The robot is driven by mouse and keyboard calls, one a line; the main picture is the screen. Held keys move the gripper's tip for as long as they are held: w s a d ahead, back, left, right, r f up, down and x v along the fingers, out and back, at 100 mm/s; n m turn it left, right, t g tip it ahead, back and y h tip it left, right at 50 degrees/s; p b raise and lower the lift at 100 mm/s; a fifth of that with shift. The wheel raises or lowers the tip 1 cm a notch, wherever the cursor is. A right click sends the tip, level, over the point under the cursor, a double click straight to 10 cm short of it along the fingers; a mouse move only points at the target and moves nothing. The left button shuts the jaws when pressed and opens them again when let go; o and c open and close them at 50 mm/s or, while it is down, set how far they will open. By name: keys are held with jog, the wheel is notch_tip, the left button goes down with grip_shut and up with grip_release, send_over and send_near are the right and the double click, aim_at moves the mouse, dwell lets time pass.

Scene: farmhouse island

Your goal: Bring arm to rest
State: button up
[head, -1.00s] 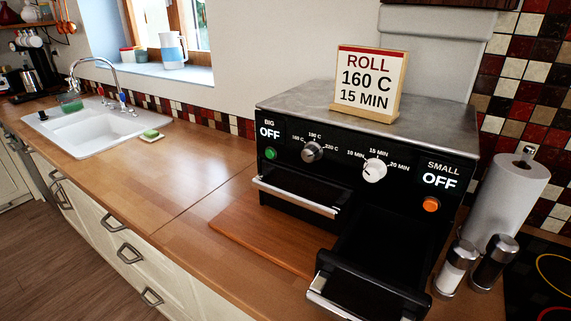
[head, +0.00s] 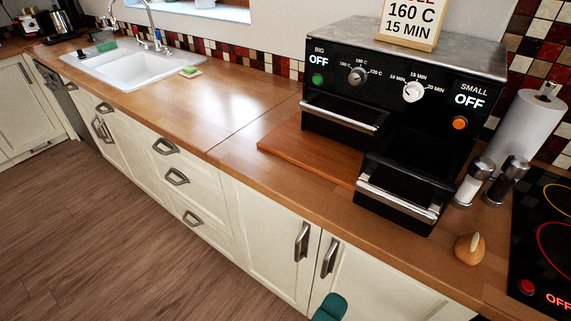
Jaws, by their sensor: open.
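My gripper is not in view. A teal rounded piece at the bottom edge of the head view looks like part of my arm, but I cannot tell which part. A black oven (head: 335,79) with a grey top stands on the wooden counter. Its small right drawer (head: 410,208) is pulled out toward me and looks empty. Its big left drawer (head: 341,117) also shows a dark gap above the handle. Both labels read OFF. A brown roll (head: 469,250) with a pale slit lies on the counter to the right of the small drawer.
A sign (head: 408,22) stands on the oven. Salt and pepper mills (head: 474,182) and a paper roll (head: 525,130) stand to its right. A black hob (head: 545,235) marked OFF is at the far right.

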jog(key=d+f+m+g+y, duration=0.2)
jog(key=d+f+m+g, duration=0.2)
jog(key=d+f+g, duration=0.7)
jog(key=s+d+f+m+g+y, duration=0.2)
jog(key=s+d+f+m+y, duration=0.5)
jog(key=s+d+f, duration=0.3)
notch_tip(320, 180, down, 4)
jog(key=shift+s+d+f+g+y, duration=0.2)
jog(key=shift+d+f+g+y, duration=0.1)
jog(key=shift+d+y, duration=0.35)
